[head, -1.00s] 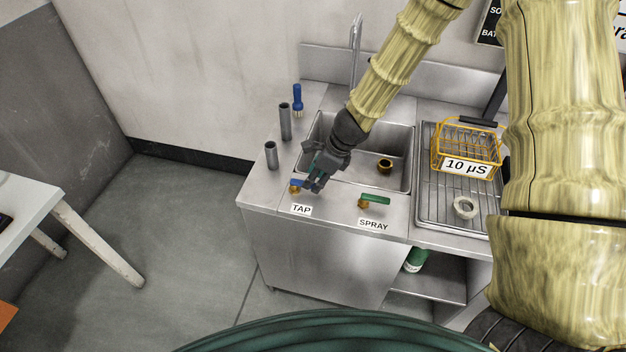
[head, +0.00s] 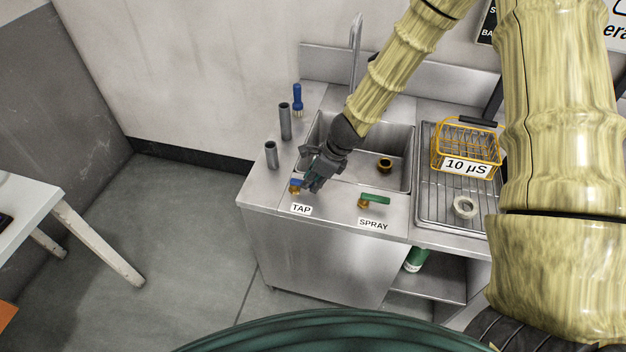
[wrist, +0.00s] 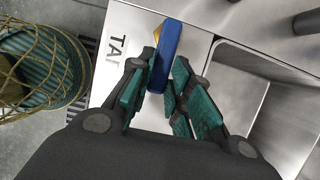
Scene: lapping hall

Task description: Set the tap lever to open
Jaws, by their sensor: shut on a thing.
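The tap lever is a short blue handle (head: 295,182) on a brass valve at the front left of the steel sink counter, behind the TAP label (head: 301,209). My gripper (head: 314,184) reaches down over the counter just right of the valve. In the wrist view the blue lever (wrist: 170,52) runs down between the teal finger pads, and my gripper (wrist: 163,90) is shut on its free end. The brass body (wrist: 157,34) is partly hidden behind the lever. In the head view the fingers hide part of the lever.
A green SPRAY lever (head: 375,199) sits to the right on the same counter. The sink basin (head: 350,180) lies behind. Two grey tubes, one here (head: 285,122), and a blue-handled item (head: 298,100) stand left of it. A yellow basket (head: 465,150) stands on the rack.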

